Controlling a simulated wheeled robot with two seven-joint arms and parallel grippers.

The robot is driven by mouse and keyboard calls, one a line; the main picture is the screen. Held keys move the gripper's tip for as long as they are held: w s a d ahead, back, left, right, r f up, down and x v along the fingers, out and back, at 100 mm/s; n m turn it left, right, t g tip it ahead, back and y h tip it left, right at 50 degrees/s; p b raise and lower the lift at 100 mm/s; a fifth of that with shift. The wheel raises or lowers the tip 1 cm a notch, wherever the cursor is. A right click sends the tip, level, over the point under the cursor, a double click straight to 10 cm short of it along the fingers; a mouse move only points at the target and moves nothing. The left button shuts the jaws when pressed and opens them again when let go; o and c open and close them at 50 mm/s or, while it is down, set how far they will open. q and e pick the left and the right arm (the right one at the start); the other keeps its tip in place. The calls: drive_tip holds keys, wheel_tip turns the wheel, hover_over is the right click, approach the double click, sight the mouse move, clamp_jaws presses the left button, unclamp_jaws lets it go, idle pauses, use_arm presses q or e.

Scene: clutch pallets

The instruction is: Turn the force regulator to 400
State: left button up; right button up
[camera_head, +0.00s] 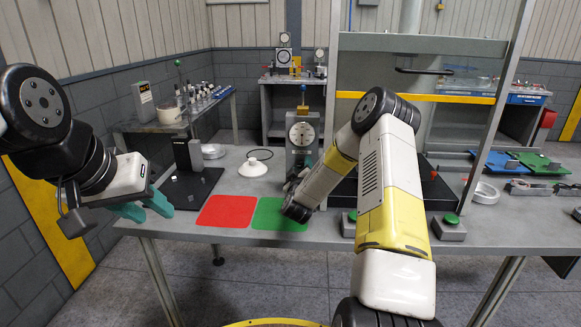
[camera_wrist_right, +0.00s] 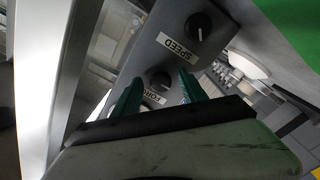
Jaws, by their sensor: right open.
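The grey machine with a round white dial gauge (camera_head: 303,134) stands on the table in the head view. Its front panel shows in the right wrist view (camera_wrist_right: 178,50), with a black knob labelled SPEED (camera_wrist_right: 199,27) and a second black knob, the force regulator (camera_wrist_right: 161,81), whose label is partly hidden. My right gripper (camera_wrist_right: 158,92) is open, its green fingers pointing at the panel with the force regulator between their tips. I cannot tell whether they touch it. In the head view my right arm hides these knobs. My left gripper (camera_head: 146,208) is open and empty at the table's left front.
A red mat (camera_head: 227,210) and a green mat (camera_head: 275,215) lie in front of the machine. A black stand (camera_head: 188,185) is at the left, and a white funnel-like part (camera_head: 252,168) is behind the mats. Green-button boxes (camera_head: 448,228) sit along the right front edge.

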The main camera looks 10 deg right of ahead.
clamp_jaws()
drive_tip(key=shift+m, duration=0.3)
